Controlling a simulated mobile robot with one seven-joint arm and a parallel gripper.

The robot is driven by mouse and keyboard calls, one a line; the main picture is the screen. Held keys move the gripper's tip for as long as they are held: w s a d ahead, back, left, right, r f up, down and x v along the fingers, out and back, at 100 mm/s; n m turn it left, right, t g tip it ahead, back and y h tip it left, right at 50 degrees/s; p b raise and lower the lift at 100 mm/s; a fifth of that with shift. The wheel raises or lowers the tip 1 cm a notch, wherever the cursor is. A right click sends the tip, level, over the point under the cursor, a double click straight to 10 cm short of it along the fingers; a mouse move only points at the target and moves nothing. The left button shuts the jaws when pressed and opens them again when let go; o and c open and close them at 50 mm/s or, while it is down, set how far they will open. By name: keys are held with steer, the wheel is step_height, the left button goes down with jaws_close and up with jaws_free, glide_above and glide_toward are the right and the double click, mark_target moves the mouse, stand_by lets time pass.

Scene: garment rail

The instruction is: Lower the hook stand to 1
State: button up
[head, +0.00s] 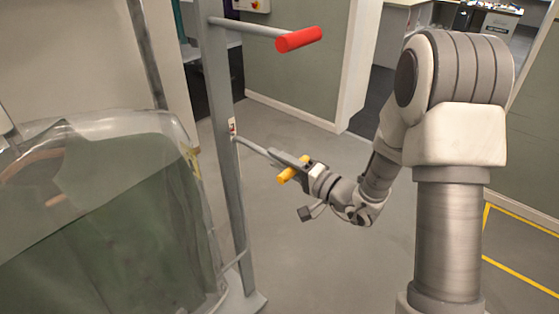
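The grey post (219,120) of the stand rises left of centre in the head view. A bar near its top ends in a red grip (299,39). A lower bar (255,150) leaves the post near a small label (232,126) with red on it, whose marks are too small to read. At this bar's outer end is a yellow grip (288,175). My gripper (290,163) is at the yellow grip, its grey finger crossing over the bar's end. The far finger is hidden, so I cannot tell whether it is closed on the grip.
A dark green garment under a clear cover (110,220) hangs left of the post, close to it. The post's foot (247,300) stands on grey floor. Open floor lies around my arm. A wall and doorway are behind, and yellow floor lines (520,276) are at right.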

jaws_close()
stand_by(1.1)
